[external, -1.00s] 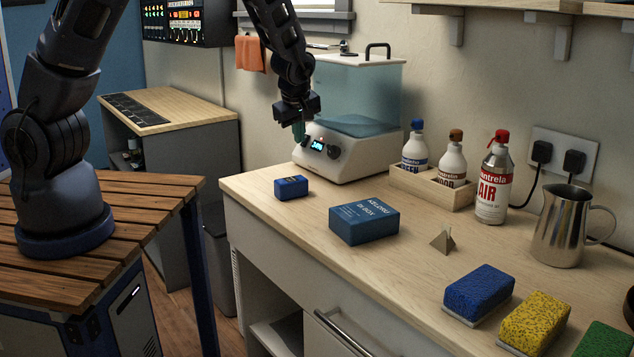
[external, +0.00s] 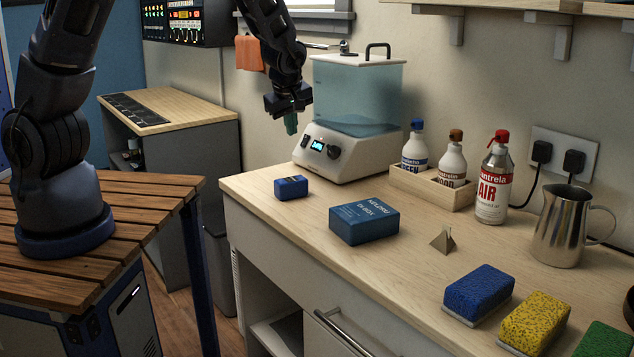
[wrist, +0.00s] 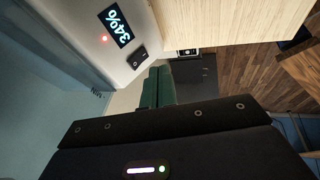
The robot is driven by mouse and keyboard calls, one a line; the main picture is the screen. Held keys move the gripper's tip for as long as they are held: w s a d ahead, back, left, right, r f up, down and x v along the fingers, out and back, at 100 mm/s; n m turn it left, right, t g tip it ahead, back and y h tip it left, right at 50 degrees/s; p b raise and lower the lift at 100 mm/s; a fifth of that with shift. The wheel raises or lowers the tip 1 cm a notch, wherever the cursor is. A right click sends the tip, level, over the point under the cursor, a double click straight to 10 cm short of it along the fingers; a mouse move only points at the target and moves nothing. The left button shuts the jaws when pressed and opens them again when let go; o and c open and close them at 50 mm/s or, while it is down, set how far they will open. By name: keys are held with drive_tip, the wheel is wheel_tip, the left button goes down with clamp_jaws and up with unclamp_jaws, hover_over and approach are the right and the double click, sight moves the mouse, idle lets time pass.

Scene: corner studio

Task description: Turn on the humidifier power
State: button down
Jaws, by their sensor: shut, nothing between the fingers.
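The humidifier (external: 352,158) stands at the back of the counter, with a white base and a clear, teal-tinted tank (external: 358,95). Its front panel has a lit display (external: 317,145), a dark knob (external: 334,152) and a dark rocker switch (external: 305,142). The fingertips (wrist: 158,75) also show in the wrist view.
A small blue box (external: 291,188) and a larger blue box (external: 364,222) lie in front of the humidifier. A wooden caddy (external: 432,187) with bottles, a spray can (external: 494,185) and a metal pitcher (external: 562,226) stand to the right. Sponges lie at the front right.

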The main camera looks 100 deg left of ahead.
drive_tip(key=s+d+r, duration=0.2)
drive_tip(key=d+r, duration=0.4)
drive_tip(key=r, duration=0.2)
drive_tip(key=shift+d+r, duration=0.2)
drive_tip(key=shift+r, duration=0.15)
idle(0.5)
drive_tip(key=shift+d, duration=0.1)
idle(0.4)
drive_tip(key=d+r+m+t+h, duration=0.25)
drive_tip(key=d+m+h, duration=0.25)
drive_tip(key=d+m, duration=0.9)
drive_tip(key=s+d+r+m+t, duration=0.1)
drive_tip(key=s+d+r+m, duration=0.5)
drive_tip(key=d, duration=0.4)
drive_tip(key=s+d+r+m+t, duration=0.1)
drive_tip(key=s+d+r+m, duration=0.5)
drive_tip(key=d, duration=0.4)
drive_tip(key=shift+s+v, duration=0.2)
drive_tip(key=shift+v, duration=0.95)
